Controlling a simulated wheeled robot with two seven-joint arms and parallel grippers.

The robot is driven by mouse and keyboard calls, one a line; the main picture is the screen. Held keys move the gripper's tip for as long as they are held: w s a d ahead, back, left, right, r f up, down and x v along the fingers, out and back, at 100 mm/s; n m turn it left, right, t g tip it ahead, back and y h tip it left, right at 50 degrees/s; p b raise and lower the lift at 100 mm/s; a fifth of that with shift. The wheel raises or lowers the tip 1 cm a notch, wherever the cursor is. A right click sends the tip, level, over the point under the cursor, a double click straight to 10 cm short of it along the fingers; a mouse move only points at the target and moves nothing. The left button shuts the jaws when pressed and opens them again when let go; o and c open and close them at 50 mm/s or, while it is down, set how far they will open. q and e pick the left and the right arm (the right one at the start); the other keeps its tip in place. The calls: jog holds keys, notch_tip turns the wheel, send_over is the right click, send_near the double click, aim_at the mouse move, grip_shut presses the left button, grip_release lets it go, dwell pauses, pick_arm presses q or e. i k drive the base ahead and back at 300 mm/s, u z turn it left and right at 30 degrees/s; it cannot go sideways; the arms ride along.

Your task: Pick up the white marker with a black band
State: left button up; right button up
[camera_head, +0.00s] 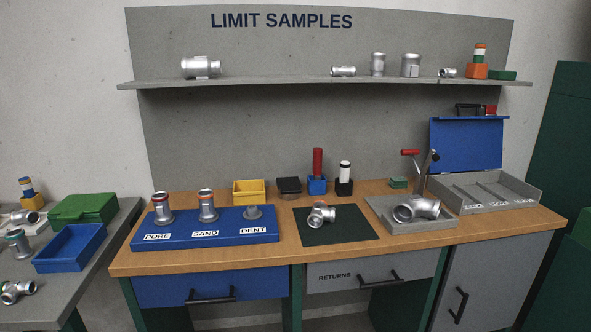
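A white marker with a black band near its top (345,171) stands upright in a small black holder (344,188) toward the back of the wooden bench. A red marker (317,161) stands upright in a blue holder (317,186) just to its left. Neither of my grippers is in view, and nothing touches the white marker.
A dark green mat (335,232) with a metal fitting (320,214) lies in front of the markers. A grey fixture (385,207) with a handled clamp stands to the right. A yellow bin (249,193) and blue sample board (180,238) are left. A shelf (280,82) overhangs behind.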

aim_at(345, 166)
jog(key=u, duration=0.2)
jog(key=i, duration=0.85)
jog(key=z, duration=0.35)
